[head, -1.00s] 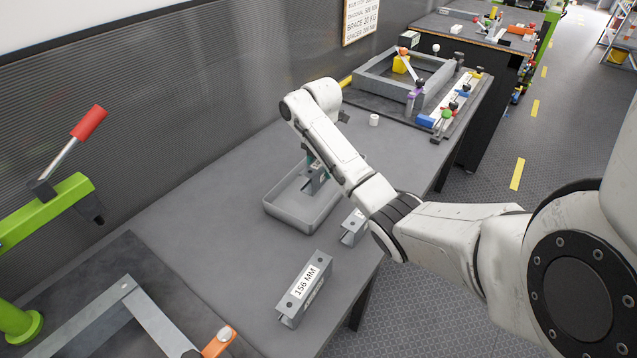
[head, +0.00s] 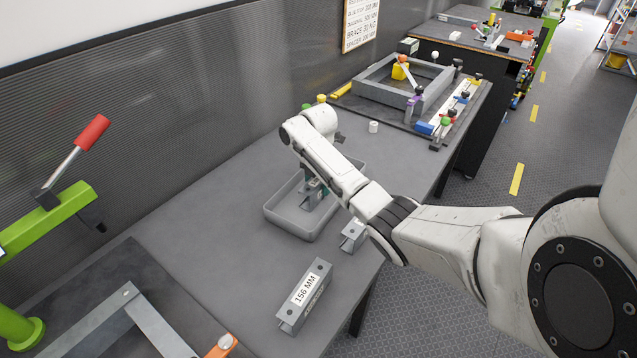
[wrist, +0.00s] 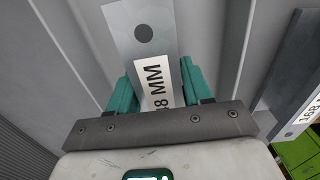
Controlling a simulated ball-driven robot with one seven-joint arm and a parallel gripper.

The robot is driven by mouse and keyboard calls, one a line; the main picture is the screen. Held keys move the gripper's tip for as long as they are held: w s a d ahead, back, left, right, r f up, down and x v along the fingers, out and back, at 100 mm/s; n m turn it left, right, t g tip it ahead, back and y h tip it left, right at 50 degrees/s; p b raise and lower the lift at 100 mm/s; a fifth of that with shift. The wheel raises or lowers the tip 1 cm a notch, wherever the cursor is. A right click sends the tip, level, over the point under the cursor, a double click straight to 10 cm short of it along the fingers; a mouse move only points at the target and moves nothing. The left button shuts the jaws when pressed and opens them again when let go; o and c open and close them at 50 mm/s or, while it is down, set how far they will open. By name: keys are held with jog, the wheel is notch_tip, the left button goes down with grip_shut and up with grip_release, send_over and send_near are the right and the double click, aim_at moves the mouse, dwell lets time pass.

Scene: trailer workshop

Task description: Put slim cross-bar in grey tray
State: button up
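A grey bar with a white label ending in "8 MM" (wrist: 142,35) lies between the teal fingers of my gripper (wrist: 160,88) in the wrist view, both fingers against its sides. The start of its label is partly hidden. In the head view my gripper (head: 313,188) points down inside the grey tray (head: 291,229), and the bar there is mostly hidden by my arm. I cannot tell whether the bar touches the tray floor. Tray walls rise on both sides in the wrist view.
Another labelled bar (head: 353,236) lies right of the tray, near the bench edge. A white cylinder (head: 373,127) and a clamped frame (head: 375,92) stand behind. Bench left of the tray is clear.

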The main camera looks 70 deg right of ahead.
jog(key=o, duration=0.4)
notch_tip(320, 180, up, 11)
jog(key=shift+f+p, duration=0.1)
jog(key=shift+p, duration=0.2)
jog(key=shift+r+p, duration=0.7)
jog(key=shift+r, duration=0.1)
